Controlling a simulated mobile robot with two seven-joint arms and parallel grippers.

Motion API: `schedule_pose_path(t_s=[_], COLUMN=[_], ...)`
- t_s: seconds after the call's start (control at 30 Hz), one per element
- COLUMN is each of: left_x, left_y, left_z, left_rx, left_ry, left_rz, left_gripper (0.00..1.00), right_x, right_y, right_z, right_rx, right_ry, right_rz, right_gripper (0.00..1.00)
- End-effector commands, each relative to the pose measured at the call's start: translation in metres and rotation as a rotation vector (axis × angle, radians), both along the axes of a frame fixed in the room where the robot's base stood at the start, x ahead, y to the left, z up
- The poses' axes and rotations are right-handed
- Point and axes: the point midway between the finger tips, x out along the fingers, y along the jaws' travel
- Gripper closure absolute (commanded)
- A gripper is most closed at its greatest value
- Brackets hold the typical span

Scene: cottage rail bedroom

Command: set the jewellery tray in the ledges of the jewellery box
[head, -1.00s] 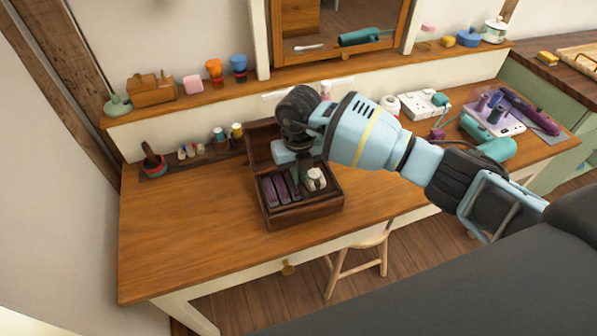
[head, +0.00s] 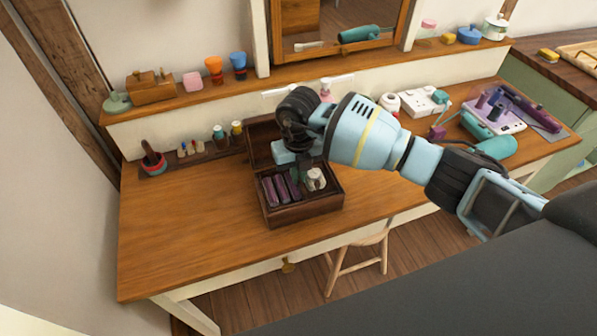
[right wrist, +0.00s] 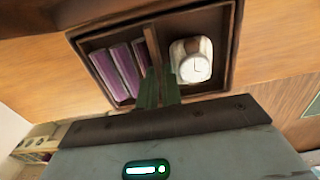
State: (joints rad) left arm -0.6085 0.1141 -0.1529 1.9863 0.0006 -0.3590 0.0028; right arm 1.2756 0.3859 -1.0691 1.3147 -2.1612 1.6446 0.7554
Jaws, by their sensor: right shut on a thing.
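The dark wooden jewellery box (head: 305,214) stands on the desk with its lid (head: 262,142) open at the back. The jewellery tray, seen best in the right wrist view (right wrist: 152,42), lies within the box outline. It holds purple rolls (right wrist: 124,70) on one side and a white watch (right wrist: 193,62) on the other. My right gripper (right wrist: 158,90) points down and is shut on the tray's middle divider; it also shows in the head view (head: 304,180). The ledges are hidden, so I cannot tell whether the tray rests on them. My left gripper is out of view.
A narrow holder with small bottles (head: 219,132) stands behind and left of the box. A red and teal pot (head: 153,162) is at the far left. A white socket block (head: 424,101) and a hair dryer (head: 494,148) lie to the right. The desk front left (head: 190,240) is clear.

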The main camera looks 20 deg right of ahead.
Motion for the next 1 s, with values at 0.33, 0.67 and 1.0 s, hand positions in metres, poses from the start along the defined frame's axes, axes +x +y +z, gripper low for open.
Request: schedule_pose_path(t_s=[0.33, 0.67, 1.0], left_x=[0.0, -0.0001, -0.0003], left_y=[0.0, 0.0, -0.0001], left_z=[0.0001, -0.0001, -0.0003], left_rx=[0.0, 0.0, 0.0], left_ry=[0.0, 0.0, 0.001], left_rz=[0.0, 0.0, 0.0], left_gripper=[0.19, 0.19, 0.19], right_x=[0.0003, 0.0001, -0.0004], right_y=[0.0, 0.0001, -0.0001], right_z=[-0.0001, -0.0062, -0.0077], right_rx=[0.0, 0.0, 0.0], right_ry=[-0.001, 0.0, 0.002], right_rz=[0.0, 0.0, 0.0], right_gripper=[1.0, 1.0, 0.79])
